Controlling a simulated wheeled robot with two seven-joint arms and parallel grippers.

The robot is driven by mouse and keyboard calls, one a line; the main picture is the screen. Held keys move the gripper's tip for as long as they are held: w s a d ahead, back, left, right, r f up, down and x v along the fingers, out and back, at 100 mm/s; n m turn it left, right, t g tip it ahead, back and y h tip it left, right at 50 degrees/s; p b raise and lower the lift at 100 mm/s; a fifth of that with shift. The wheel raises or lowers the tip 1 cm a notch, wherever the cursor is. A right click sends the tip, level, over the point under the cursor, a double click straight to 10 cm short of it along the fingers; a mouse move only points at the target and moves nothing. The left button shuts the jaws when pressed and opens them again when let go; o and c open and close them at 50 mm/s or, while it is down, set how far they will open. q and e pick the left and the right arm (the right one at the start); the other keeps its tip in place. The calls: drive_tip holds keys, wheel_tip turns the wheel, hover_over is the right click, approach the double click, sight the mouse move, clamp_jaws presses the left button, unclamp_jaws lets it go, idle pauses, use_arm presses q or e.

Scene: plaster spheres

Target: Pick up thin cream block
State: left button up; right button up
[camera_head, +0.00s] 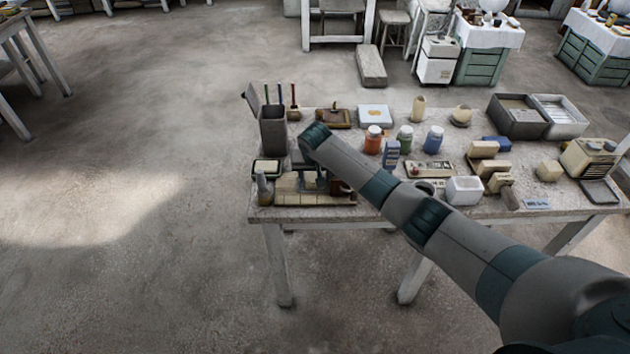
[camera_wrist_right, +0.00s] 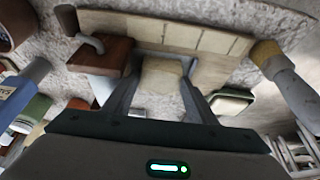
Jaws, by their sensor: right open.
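My right gripper (camera_head: 311,182) is low over the near left corner of the table, above a tray (camera_head: 315,200) of cream blocks. In the right wrist view its two fingers (camera_wrist_right: 160,84) are apart, with a cream block (camera_wrist_right: 162,75) showing between them. I cannot tell whether the fingers touch it. A row of thin cream blocks (camera_wrist_right: 165,32) lies just beyond the fingers; cream blocks also show left of the gripper in the head view (camera_head: 287,184). My right arm and gripper hide part of the tray. My left gripper is not in view.
A dark brush holder (camera_head: 273,132) stands behind the gripper. A brown object (camera_wrist_right: 103,56) is close to one finger. The floor left of the table is clear.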

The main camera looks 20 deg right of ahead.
drive_tip(key=c, duration=0.9)
drive_tip(key=shift+r, duration=0.1)
